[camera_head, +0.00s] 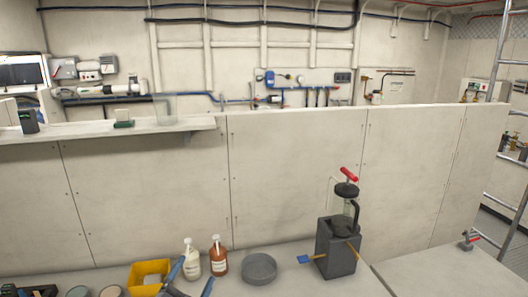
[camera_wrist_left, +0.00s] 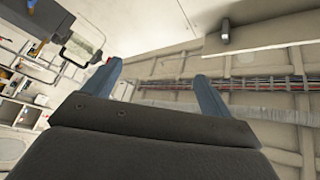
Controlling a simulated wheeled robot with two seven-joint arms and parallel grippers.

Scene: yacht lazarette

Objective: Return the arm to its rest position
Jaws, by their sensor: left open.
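My left gripper (camera_head: 190,282) shows at the bottom edge of the head view. Its two blue-grey fingers stand apart in front of the yellow container and the bottles. In the left wrist view the gripper (camera_wrist_left: 158,85) is open, with nothing between its fingers. That view faces the wall and ceiling of the room. The rest of the left arm is mostly out of the head view. My right gripper does not show in either view.
A yellow bin (camera_head: 135,272), a white bottle (camera_head: 191,262), a brown bottle (camera_head: 218,258) and a grey round dish (camera_head: 259,268) stand on the counter near the gripper. A dark pump device (camera_head: 337,250) stands farther right. A shelf (camera_head: 80,134) runs above, at left.

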